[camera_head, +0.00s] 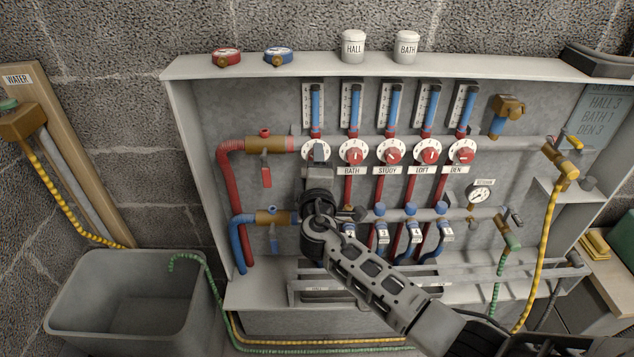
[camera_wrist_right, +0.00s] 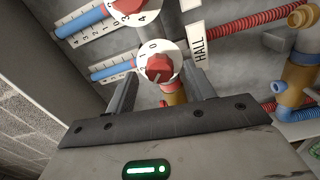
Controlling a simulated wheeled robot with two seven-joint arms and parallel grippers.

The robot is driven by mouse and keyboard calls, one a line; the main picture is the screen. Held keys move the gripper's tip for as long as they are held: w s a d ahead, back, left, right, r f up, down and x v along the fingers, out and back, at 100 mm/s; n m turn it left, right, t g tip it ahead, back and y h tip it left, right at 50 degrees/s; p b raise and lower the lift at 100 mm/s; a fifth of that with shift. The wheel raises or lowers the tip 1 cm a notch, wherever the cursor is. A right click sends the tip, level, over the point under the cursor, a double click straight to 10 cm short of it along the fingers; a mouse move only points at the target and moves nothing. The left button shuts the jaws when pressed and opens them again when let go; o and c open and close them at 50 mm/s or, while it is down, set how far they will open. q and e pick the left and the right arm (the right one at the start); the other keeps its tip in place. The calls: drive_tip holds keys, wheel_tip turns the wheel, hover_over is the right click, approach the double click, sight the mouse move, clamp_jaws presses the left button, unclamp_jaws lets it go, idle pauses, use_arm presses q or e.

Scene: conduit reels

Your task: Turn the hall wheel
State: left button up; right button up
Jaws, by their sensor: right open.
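The hall wheel is a red knob on a white numbered dial. In the right wrist view the hall wheel (camera_wrist_right: 159,67) lies at the middle, beside a white label (camera_wrist_right: 198,45) reading HALL. In the head view it is the leftmost dial of the row, and mostly hidden behind my right gripper (camera_head: 318,152); only the rim of the hall dial (camera_head: 305,151) shows. My right gripper is open, and the wrist view shows its two fingers (camera_wrist_right: 158,80) on either side of the knob, with gaps. I cannot tell how deep they reach. My left gripper is not in view.
Other red wheels labelled BATH (camera_head: 353,153), STUDY (camera_head: 389,152), LOFT (camera_head: 427,152) and DEN (camera_head: 461,152) stand close on the right. Blue-topped valves (camera_head: 380,209) sit below. A left red valve handle (camera_head: 266,177) is close by. A grey tub (camera_head: 65,315) stands lower left.

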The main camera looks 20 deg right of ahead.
drive_tip(key=v, duration=1.5)
drive_tip(key=shift+s+b, duration=0.25)
drive_tip(key=shift+b, duration=0.05)
drive_tip(key=shift+a, duration=0.1)
drive_tip(key=s+d+f+m+g, duration=0.8)
drive_tip(key=s, duration=0.2)
drive_tip(key=s+a+f+m+g+y, duration=0.15)
drive_tip(key=s+m+g+y, duration=0.35)
drive_tip(key=s, duration=0.8)
drive_tip(key=w+a+f+n+t+y+p, duration=0.1)
drive_tip(key=w+a+t+y+p, duration=0.1)
drive_tip(key=w+a+t, duration=0.4)
drive_tip(key=shift+f+n+y, duration=0.2)
drive_tip(key=shift+n+y, duration=0.1)
drive_tip(key=shift+y, duration=0.5)
